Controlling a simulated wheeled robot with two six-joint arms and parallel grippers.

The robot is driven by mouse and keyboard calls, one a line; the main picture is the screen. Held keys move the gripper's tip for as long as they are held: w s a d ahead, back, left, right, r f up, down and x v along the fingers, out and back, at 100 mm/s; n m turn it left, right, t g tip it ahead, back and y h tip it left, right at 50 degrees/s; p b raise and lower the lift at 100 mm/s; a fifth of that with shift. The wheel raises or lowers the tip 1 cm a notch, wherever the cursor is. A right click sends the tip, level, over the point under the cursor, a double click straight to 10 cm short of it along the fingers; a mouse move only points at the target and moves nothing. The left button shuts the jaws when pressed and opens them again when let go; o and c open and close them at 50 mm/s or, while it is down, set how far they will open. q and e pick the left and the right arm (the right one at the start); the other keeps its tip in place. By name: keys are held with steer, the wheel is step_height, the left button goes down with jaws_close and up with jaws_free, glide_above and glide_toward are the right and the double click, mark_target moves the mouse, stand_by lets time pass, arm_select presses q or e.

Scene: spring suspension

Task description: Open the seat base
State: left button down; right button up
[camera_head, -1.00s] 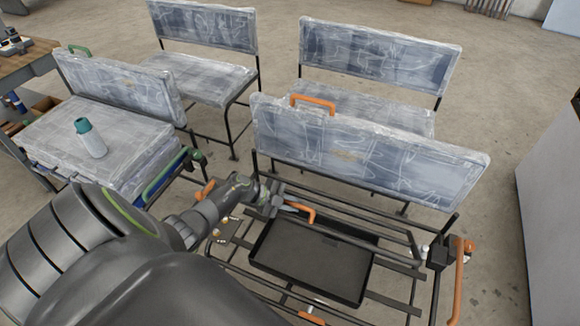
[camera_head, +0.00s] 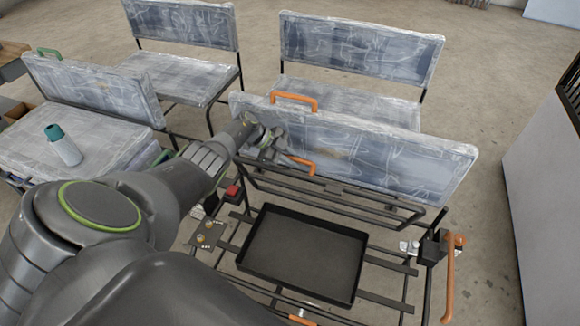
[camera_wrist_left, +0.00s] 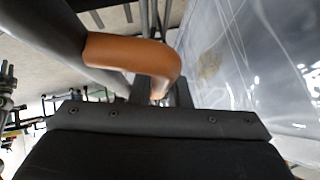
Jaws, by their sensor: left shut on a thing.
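The front seat's wrapped grey backrest (camera_head: 350,145) stands upright. The seat base (camera_head: 330,200) shows as a dark tubular frame tilted up close to the backrest, with an orange handle (camera_head: 303,164). My left gripper (camera_head: 284,156) is shut on this handle beside the left part of the backrest. In the left wrist view the orange handle (camera_wrist_left: 130,55) crosses just beyond the dark gripper body, with the wrapped backrest to its right. Below the frame, a black tray (camera_head: 305,255) lies exposed and empty. My right gripper is not in view.
Another orange handle (camera_head: 294,100) tops the backrest. An orange side bar (camera_head: 452,285) stands at the right. A wrapped seat with a teal-capped bottle (camera_head: 63,146) is at left. More seats stand behind. Open floor separates them from a pale cabinet (camera_head: 550,190).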

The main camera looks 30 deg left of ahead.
arm_select(q)
steer(key=shift+w+a, duration=0.1)
steer(key=shift+w, duration=0.1)
stand_by(0.3)
steer(key=c, duration=1.6)
jaws_free()
steer(key=shift+c, duration=0.2)
steer(key=shift+r, duration=0.1)
steer(key=shift+s+a+r, duration=0.15)
steer(key=shift+a+r, duration=0.1)
steer(key=shift+a, duration=0.05)
steer(key=p+v, duration=0.2)
steer(key=v, duration=0.3)
steer(key=shift+r, duration=0.1)
steer(key=v, duration=1.1)
steer(key=shift+a, duration=0.2)
steer(key=shift+s, duration=0.1)
